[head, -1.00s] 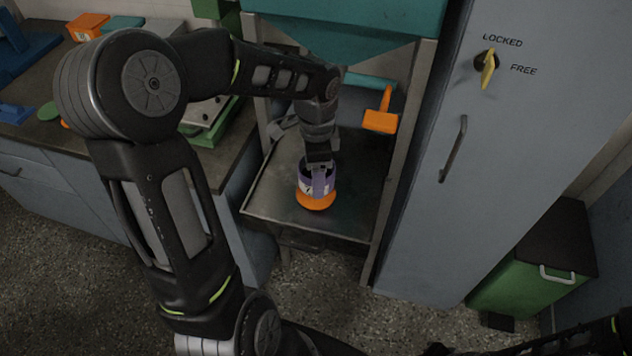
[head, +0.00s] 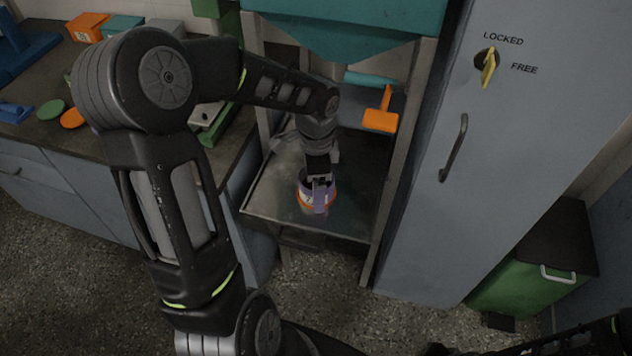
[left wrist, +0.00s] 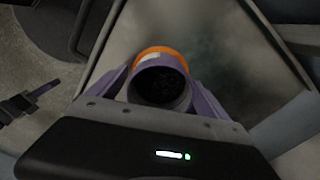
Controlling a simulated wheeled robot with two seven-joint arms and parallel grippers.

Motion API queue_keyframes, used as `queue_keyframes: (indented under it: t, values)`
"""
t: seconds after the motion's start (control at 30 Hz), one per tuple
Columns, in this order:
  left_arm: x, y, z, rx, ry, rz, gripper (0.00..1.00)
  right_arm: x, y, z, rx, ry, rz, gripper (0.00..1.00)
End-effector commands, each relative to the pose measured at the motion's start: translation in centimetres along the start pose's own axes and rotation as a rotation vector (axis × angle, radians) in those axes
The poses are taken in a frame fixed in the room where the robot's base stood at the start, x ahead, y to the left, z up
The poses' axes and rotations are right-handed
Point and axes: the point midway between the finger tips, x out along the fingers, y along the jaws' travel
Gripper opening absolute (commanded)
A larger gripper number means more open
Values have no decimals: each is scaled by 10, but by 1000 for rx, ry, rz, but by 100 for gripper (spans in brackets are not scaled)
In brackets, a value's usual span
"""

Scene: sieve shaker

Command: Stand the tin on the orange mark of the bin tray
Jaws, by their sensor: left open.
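The tin (head: 303,189) is a small purple-rimmed cup with a pale label and dark contents. It stands upright on the metal bin tray (head: 270,193), over the orange mark (head: 332,197). In the left wrist view the dark mouth of the tin (left wrist: 161,86) faces me, and orange (left wrist: 157,51) shows beyond its far side. My left gripper (head: 319,187) is open, its lavender fingers one on each side of the tin. Whether they still touch it I cannot tell. The near finger hides part of the tin and mark. My right gripper is out of view.
The tray lies between metal posts under a teal hopper (head: 350,30). A counter (head: 50,140) with coloured discs is on the left.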

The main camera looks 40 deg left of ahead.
Motion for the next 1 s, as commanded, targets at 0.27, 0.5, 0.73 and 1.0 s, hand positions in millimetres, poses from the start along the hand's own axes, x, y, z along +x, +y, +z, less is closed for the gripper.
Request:
queue_keyframes:
  t: [0.27, 0.5, 0.73, 1.0]
  values:
    - [-3, 0, 0, 0, 0, -1, 88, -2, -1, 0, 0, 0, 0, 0]
    - [-29, -1, 0, -1, 2, -5, 88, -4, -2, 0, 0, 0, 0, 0]
    - [-76, -1, -1, -1, 3, -6, 88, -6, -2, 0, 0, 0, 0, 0]
    - [-118, 0, 0, 0, 1, -2, 88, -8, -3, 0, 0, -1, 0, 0]
